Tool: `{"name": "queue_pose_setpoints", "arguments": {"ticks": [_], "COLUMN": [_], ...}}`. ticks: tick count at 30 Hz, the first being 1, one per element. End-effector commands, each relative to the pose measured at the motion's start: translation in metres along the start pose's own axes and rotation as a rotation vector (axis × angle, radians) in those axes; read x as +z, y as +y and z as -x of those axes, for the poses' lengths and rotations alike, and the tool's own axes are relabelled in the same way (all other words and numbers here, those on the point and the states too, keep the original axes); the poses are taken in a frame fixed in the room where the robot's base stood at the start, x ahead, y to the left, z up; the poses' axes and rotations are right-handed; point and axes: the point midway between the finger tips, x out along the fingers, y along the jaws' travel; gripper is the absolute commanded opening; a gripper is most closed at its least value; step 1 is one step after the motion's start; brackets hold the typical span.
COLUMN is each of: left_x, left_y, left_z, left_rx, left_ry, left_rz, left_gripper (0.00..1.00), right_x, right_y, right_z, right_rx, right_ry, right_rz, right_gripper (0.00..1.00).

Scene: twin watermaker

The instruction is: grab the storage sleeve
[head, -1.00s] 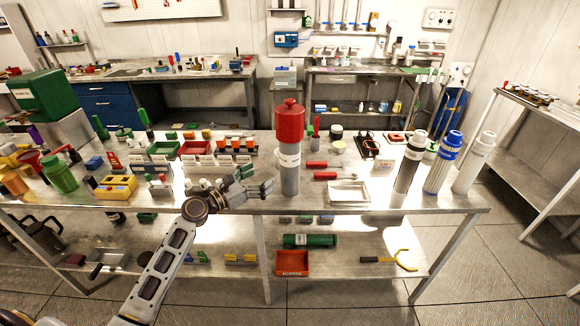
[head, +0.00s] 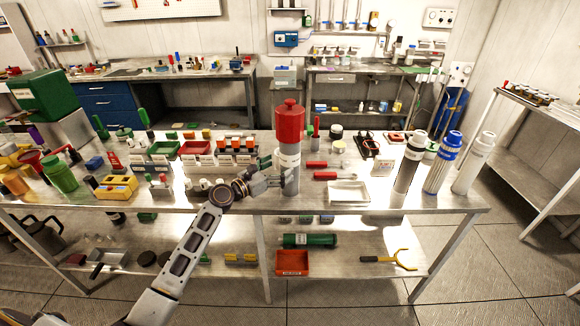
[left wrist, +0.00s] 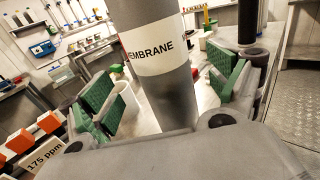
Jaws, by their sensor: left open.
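The storage sleeve appears to be the upright grey cylinder with a red cap (head: 290,150) on the front bench. Its white label reads "EMBRANE" in the left wrist view (left wrist: 155,50), with the start cut off. My left gripper (head: 274,181) is at the sleeve's lower body, reaching in from the left. In the left wrist view the green-padded fingers stand open on either side of the grey body. Gaps show beside it, and I cannot tell whether either pad touches it. My right gripper is in neither view.
A white tray (head: 349,194) and red-handled tools (head: 326,176) lie right of the sleeve. A black-and-grey cylinder (head: 409,165) and a blue-capped one (head: 443,165) stand further right. A green cylinder (head: 309,240) lies on the lower shelf.

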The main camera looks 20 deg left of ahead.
Motion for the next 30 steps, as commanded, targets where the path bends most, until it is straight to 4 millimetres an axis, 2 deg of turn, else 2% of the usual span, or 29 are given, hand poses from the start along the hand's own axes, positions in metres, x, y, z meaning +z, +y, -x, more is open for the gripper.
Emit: {"name": "queue_pose_setpoints", "arguments": {"ticks": [14, 30], "left_x": [0.000, -0.003], "left_y": [0.000, -0.002], "left_z": [-0.003, -0.046], "left_rx": [0.000, 0.001], "left_ry": [-0.001, -0.001], "left_rz": [-0.001, 0.000], "left_gripper": [0.90, 0.90], "right_x": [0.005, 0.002], "right_y": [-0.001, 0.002], "right_z": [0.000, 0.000], "right_rx": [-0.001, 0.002], "right_ry": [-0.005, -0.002], "right_rz": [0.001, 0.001], "right_gripper": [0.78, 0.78]}}
